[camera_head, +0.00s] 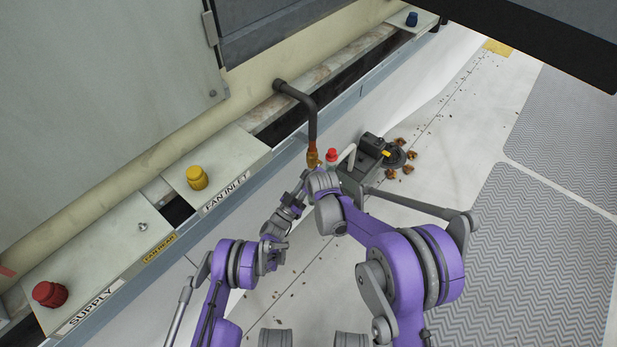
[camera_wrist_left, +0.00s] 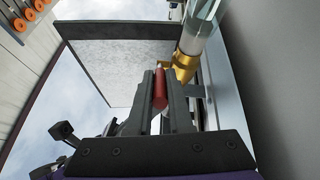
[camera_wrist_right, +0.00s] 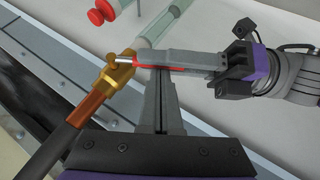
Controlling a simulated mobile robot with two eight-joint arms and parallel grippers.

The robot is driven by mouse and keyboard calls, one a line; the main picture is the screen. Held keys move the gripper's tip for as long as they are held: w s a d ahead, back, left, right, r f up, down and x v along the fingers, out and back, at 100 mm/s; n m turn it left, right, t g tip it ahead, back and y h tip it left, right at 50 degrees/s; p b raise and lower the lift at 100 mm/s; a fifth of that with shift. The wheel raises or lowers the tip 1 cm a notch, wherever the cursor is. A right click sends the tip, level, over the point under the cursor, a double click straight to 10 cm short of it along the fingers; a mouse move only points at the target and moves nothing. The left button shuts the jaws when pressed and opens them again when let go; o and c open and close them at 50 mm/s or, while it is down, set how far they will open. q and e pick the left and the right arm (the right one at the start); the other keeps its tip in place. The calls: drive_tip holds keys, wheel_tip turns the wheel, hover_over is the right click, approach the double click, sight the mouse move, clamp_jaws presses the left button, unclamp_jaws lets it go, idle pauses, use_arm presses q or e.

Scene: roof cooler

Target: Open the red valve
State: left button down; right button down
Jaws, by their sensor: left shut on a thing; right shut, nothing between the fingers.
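The red valve handle (camera_wrist_left: 159,88) is a short red bar on a brass fitting (camera_wrist_left: 184,66). My left gripper (camera_wrist_left: 160,76) is shut on this handle, which also shows between its fingers in the right wrist view (camera_wrist_right: 158,68). The brass fitting (camera_wrist_right: 116,70) joins a copper pipe to a clear tube. My right gripper (camera_wrist_right: 160,72) is shut and empty, its tips close to the left fingers; I cannot tell whether they touch. In the head view the brass fitting (camera_head: 312,158) sits at the pipe end, and my wrists hide the handle.
A separate red knob (camera_head: 331,155) stands beside the fitting. A dark device (camera_head: 368,147) sits behind my right arm. Red (camera_head: 49,293), yellow (camera_head: 197,177) and blue (camera_head: 411,19) knobs are on the ledge panels. The grey mats at right are clear.

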use_arm(q)
drive_tip(key=shift+r, duration=0.1)
use_arm(e)
drive_tip(key=shift+d+f, duration=0.25)
drive_tip(key=shift+f, duration=0.25)
use_arm(q)
drive_tip(key=c, duration=0.8)
unclamp_jaws()
drive_tip(key=shift+c, duration=0.2)
use_arm(e)
drive_tip(key=shift+w, duration=0.1)
